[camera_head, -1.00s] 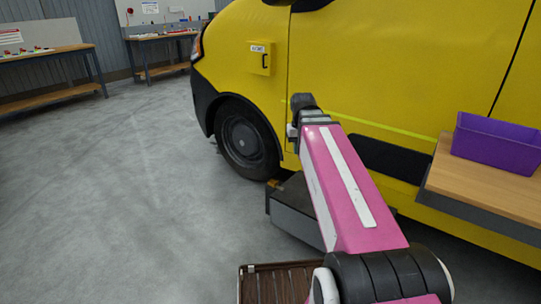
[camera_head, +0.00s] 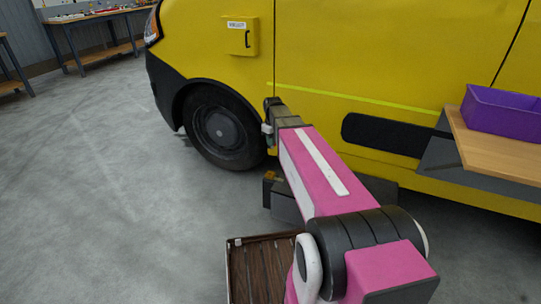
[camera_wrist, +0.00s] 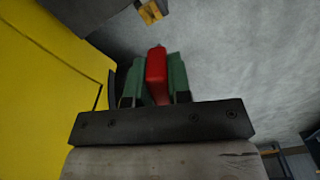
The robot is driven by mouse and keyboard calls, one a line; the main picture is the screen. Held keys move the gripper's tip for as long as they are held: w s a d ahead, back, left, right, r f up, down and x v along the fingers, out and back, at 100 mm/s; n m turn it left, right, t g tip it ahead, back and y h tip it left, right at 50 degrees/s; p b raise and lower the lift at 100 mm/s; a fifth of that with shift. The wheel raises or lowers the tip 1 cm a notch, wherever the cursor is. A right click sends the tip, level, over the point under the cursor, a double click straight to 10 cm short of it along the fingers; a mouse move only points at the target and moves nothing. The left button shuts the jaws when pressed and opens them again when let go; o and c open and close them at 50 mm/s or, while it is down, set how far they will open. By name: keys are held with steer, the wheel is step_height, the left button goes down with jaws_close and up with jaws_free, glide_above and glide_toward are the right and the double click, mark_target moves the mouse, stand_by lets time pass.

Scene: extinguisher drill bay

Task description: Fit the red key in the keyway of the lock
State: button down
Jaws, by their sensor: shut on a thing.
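My gripper (camera_wrist: 157,62) shows in the wrist view with its two green fingers shut on the red key (camera_wrist: 156,78). The key stands between the fingers and its tip pokes out slightly past them. In the head view my arm reaches toward the yellow van, and the key cannot be made out there. I cannot make out a lock or keyway in either view. A yellow box (camera_head: 238,37) with a label and a dark handle is on the van's side, above and left of my arm's far end.
The yellow van (camera_head: 370,60) fills the upper right, with its front wheel (camera_head: 218,128) left of my arm. A wooden shelf (camera_head: 470,140) with a purple bin (camera_head: 505,112) juts out at right. A workbench (camera_head: 100,20) stands far left. Grey floor (camera_head: 90,190) at left is clear.

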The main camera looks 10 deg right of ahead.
steer(key=shift+w+f+n, duration=0.65)
steer(key=shift+w+f, duration=0.2)
steer(key=shift+f, duration=2.1)
steer(key=shift+w+f+n, duration=0.6)
steer(key=shift+w+f, duration=0.3)
steer(key=shift+f, duration=2.05)
steer(key=shift+w+f+n, duration=0.65)
steer(key=shift+w+f, duration=0.2)
steer(key=shift+f, duration=2.1)
steer(key=shift+f, duration=2)
steer(key=c, duration=1)
jaws_free()
step_height(320, 180, up, 11)
steer(key=s+r+m, duration=0.1)
steer(key=s+m, duration=0.2)
steer(key=s, duration=0.5)
steer(key=s+r+m, duration=0.1)
steer(key=s+m, duration=0.3)
steer(key=s, duration=0.5)
steer(key=s+r+m, duration=0.2)
steer(key=s+m, duration=0.2)
steer(key=s, duration=0.5)
steer(key=shift+s, duration=0.1)
